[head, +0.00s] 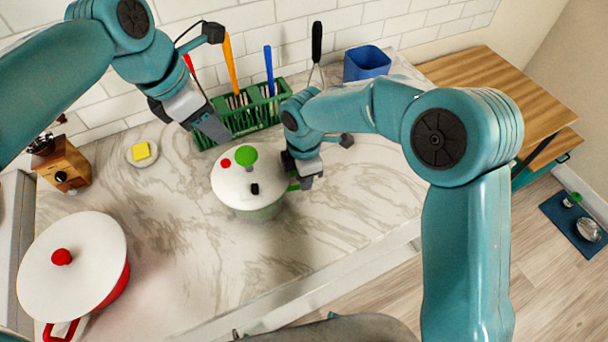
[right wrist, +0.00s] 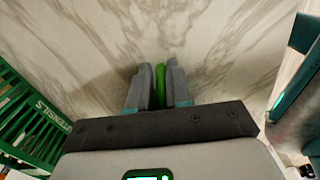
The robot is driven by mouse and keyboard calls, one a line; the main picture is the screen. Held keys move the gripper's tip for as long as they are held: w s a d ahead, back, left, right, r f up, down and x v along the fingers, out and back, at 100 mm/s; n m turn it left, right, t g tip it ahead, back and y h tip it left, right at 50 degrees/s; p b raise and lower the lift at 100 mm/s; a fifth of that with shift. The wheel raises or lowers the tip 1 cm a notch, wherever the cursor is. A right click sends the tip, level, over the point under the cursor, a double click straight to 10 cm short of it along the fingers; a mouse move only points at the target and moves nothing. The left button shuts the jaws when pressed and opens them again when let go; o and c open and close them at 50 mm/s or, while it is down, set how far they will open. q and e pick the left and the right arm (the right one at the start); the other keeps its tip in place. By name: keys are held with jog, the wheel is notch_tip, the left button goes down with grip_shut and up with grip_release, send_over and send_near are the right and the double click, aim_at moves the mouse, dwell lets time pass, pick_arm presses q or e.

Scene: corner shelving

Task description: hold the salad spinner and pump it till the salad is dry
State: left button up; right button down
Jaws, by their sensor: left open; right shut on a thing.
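The salad spinner (head: 232,193) stands on the marble counter, with a white lid, a green pump knob (head: 246,156), a red button (head: 226,162) and a small black part on top. My right gripper (head: 301,182) is at the spinner's right side, shut on its green side handle. In the right wrist view the green handle (right wrist: 160,84) shows as a thin strip between the two fingers. My left gripper (head: 212,128) is open and empty, up and left of the knob, apart from the spinner. The salad inside is hidden by the lid.
A green utensil rack (head: 248,120) with several utensils stands behind the spinner, close to my left gripper. A blue container (head: 367,63) is at the back. The counter in front is clear.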

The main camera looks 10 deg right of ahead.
pick_arm(q)
jog(key=c, duration=0.7)
jog(key=shift+m, duration=0.6)
grip_shut()
jog(key=shift+w+d+f+m+t+y, duration=0.2)
jog(key=shift+d+f+m+y, duration=0.65)
jog(key=shift+m, duration=3.1)
jog(key=shift+w+d+f+m+t+y, duration=0.3)
jog(key=shift+f+m, duration=1.1)
jog(key=shift+m, duration=2.5)
jog(key=shift+w+d+f+m+g+y, duration=0.1)
jog(key=shift+d+f+m+y, duration=0.6)
jog(key=shift+m, duration=3.25)
jog(key=shift+f+h, duration=0.25)
jog(key=shift+f, duration=0.15)
